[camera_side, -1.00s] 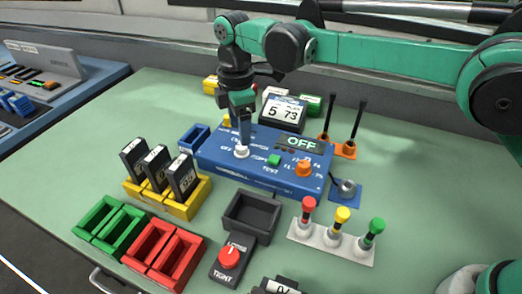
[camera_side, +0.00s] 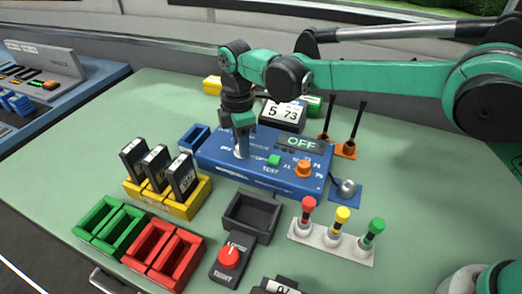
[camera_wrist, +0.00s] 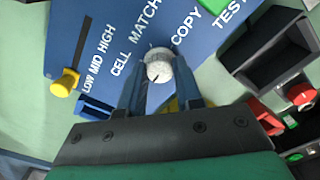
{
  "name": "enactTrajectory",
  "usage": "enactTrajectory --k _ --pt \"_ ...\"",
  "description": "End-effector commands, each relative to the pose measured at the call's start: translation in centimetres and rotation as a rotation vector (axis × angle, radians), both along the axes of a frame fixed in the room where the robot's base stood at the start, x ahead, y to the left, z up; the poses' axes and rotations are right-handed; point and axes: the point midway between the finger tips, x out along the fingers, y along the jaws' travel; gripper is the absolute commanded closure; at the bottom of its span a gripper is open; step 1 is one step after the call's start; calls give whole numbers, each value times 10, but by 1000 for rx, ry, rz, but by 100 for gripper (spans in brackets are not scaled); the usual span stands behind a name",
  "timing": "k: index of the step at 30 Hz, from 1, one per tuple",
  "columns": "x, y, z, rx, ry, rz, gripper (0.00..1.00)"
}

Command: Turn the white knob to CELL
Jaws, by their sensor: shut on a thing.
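The white knob (camera_wrist: 158,66) sits on the blue panel (camera_wrist: 100,22), with the labels CELL, MATCH and COPY printed around it. A short dark line shows on the knob's near side; I cannot tell for sure which label it points to. My gripper (camera_wrist: 158,90) is shut on the knob, with one finger on each side of it. In the side view my gripper (camera_side: 241,153) points straight down at the left part of the blue panel (camera_side: 215,170), and its fingers mostly hide the knob. The panel's display (camera_side: 301,144) reads OFF.
A green button (camera_side: 274,160) and an orange knob (camera_side: 303,169) are on the panel to the right. A yellow slider (camera_wrist: 66,82) is beside the LOW MID HIGH labels. A black tray (camera_side: 252,217) and a red knob (camera_side: 229,257) stand in front. Black modules (camera_side: 158,168) stand left.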

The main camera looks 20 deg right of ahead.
Motion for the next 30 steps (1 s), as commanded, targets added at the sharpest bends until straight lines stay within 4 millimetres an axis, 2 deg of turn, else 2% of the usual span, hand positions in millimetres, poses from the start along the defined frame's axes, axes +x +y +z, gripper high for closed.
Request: enactTrajectory --k 11,30 --pt "0 0 0 0 0 -124 100" --pt "0 0 1 0 0 -697 100"
